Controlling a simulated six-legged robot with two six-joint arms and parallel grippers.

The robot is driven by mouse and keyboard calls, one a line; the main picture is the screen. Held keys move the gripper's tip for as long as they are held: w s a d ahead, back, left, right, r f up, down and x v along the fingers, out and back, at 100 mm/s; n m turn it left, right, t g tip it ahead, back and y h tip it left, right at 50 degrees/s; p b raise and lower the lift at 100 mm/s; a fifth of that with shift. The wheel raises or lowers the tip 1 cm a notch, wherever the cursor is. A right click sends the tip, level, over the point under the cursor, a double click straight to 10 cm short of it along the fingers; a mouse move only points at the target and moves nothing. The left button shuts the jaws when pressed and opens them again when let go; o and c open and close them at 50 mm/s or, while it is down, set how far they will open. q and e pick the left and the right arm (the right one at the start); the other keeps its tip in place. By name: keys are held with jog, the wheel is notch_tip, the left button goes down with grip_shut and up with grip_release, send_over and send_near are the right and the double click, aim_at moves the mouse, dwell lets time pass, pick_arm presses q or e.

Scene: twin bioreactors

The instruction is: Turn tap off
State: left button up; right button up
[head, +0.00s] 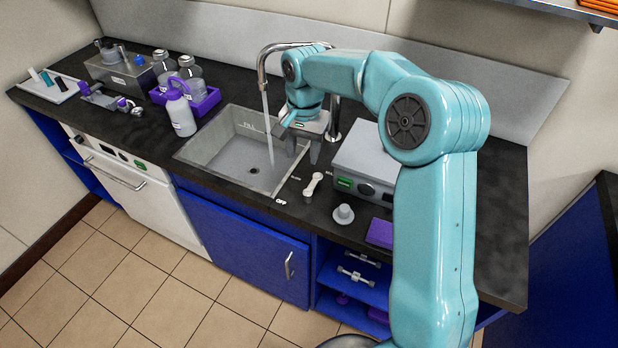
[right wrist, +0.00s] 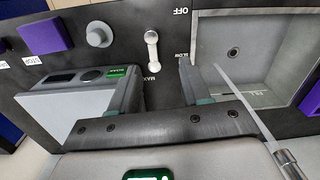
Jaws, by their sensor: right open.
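The tap's white lever (head: 312,186) is on the black counter at the sink's front right corner. In the right wrist view the lever (right wrist: 152,50) has one end by the MAX mark; the OFF and SLOW marks are to its right. The metal spout (head: 263,68) pours a stream of water (head: 267,125) into the grey sink (head: 222,150). My right gripper (head: 303,152) is open and empty above the sink's right edge, behind the lever. In the right wrist view its fingers (right wrist: 160,68) are spread, with the lever beyond and between them, apart from both. My left gripper is not in view.
A grey device with a green display (head: 368,165) stands right of the lever. Bottles in a purple tray (head: 205,103) stand left of the sink.

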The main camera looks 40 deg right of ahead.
aim_at(312, 186)
notch_tip(312, 186, up, 4)
jog(key=d+m, duration=0.1)
jog(key=d, duration=0.1)
jog(key=f, duration=1.1)
jog(key=f+p, duration=0.1)
jog(key=f, duration=0.4)
jog(key=shift+s+d+f, duration=0.1)
jog(key=shift+s+f, duration=0.15)
jog(key=shift+s, duration=0.05)
grip_shut()
